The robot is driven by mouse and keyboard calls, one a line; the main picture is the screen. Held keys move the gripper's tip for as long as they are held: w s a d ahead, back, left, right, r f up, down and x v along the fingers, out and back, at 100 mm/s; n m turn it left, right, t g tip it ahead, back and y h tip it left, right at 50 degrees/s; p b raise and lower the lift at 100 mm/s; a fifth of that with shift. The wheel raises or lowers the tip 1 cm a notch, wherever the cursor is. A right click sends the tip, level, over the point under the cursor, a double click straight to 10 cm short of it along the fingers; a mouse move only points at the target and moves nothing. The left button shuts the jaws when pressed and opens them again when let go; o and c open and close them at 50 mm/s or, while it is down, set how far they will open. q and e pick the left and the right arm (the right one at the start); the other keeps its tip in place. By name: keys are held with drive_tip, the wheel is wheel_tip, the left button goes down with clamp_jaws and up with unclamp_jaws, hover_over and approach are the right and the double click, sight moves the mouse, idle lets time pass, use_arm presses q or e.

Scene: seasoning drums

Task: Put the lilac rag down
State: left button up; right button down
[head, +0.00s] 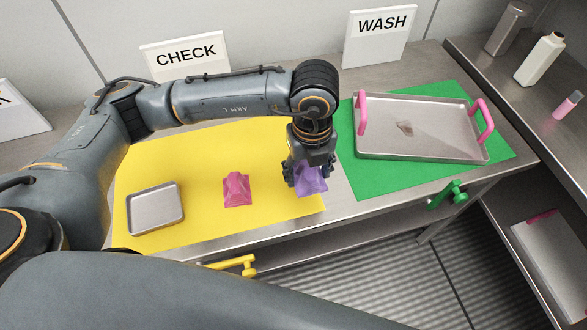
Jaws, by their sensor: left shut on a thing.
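The lilac rag (311,181) is a small peaked cloth at the right part of the yellow mat (200,160). My left gripper (308,170) points down from above and is shut on the rag's top. The rag's lower folds spread out below the fingers, at or very near the mat; I cannot tell whether it touches. The fingers partly hide the rag. My right gripper does not show.
A pink rag (237,189) and a small metal tray (155,207) are on the yellow mat to the left. A larger tray with pink handles (420,127) stands on the green mat (365,181). Bottles (540,58) stand at the far right. Bare mat lies between the two rags.

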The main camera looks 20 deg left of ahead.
sight(297, 168)
use_arm(q)
drive_tip(key=w+a+f, duration=0.2)
drive_tip(key=f, duration=0.1)
drive_tip(key=w+a+f+p, duration=0.1)
drive_tip(key=f, duration=0.1)
drive_tip(key=shift+w+a+f, duration=0.2)
drive_tip(key=shift+w+a, duration=0.05)
drive_tip(key=f, duration=0.3)
drive_tip(key=shift+w+a, duration=0.25)
drive_tip(key=shift+f, duration=0.5)
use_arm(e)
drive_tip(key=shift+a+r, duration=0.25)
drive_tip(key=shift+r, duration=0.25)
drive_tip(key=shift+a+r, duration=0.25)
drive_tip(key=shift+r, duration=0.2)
use_arm(q)
drive_tip(key=shift+f, duration=0.1)
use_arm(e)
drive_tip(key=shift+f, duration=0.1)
use_arm(q)
drive_tip(key=o, duration=0.7)
drive_tip(key=shift+f, duration=0.1)
drive_tip(key=o, duration=0.4)
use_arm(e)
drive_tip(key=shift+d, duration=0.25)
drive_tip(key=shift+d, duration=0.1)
